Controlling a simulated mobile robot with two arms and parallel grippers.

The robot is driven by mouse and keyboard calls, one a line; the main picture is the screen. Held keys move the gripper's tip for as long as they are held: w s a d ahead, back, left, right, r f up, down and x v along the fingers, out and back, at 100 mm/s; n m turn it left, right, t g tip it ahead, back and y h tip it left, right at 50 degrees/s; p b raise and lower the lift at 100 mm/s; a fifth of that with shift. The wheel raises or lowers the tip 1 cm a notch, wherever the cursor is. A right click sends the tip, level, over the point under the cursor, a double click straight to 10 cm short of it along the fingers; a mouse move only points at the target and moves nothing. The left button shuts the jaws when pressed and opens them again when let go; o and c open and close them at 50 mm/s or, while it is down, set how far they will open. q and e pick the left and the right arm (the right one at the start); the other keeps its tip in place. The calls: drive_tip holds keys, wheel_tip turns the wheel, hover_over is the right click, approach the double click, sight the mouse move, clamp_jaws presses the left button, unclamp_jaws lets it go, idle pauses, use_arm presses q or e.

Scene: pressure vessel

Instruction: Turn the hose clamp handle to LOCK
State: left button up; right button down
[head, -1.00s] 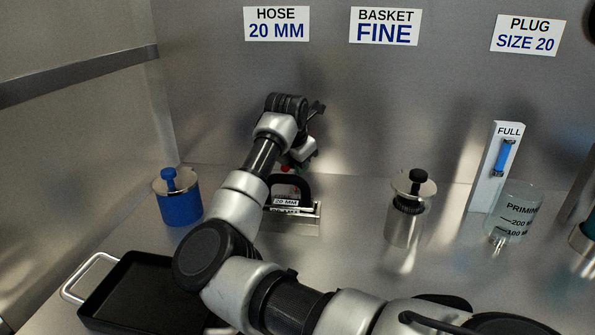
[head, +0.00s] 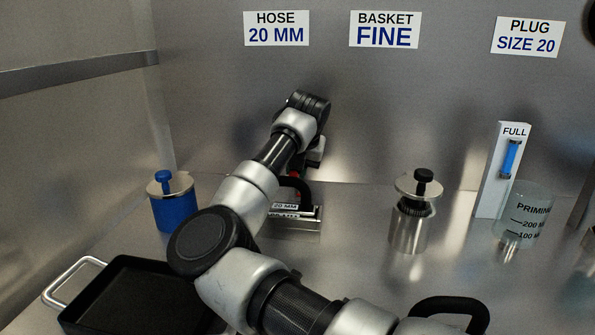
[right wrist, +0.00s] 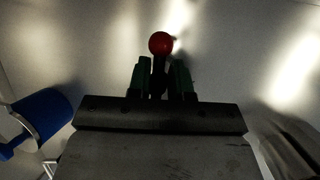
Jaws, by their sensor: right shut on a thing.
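The clamp handle (right wrist: 159,68) is a thin dark lever with a red ball knob (right wrist: 160,43) on its end. In the right wrist view my right gripper (right wrist: 161,76) has its two green-lined fingers on either side of the lever, shut on it, with the knob showing beyond the fingertips. In the head view a bit of the red knob (head: 295,173) shows below my wrist. No LOCK marking is readable. My left gripper is not in view.
A blue canister (head: 174,212) stands left of my arm, and a black tray (head: 130,295) lies at the front left. A steel canister (head: 408,230), a FULL gauge (head: 502,180) and a clear beaker (head: 522,228) stand to the right. The back wall is close behind the clamp.

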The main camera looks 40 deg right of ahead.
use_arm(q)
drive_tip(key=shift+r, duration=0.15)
use_arm(e)
drive_tip(key=shift+w+r, duration=0.1)
drive_tip(key=shift+r, duration=0.1)
drive_tip(key=c, duration=1.1)
unclamp_jaws()
drive_tip(key=shift+a+f, duration=0.1)
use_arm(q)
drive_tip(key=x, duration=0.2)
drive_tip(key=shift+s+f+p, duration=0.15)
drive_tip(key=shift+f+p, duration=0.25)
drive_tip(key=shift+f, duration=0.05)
use_arm(e)
drive_tip(key=v, duration=1)
drive_tip(key=shift+s+r, duration=0.25)
drive_tip(key=shift+r, duration=0.1)
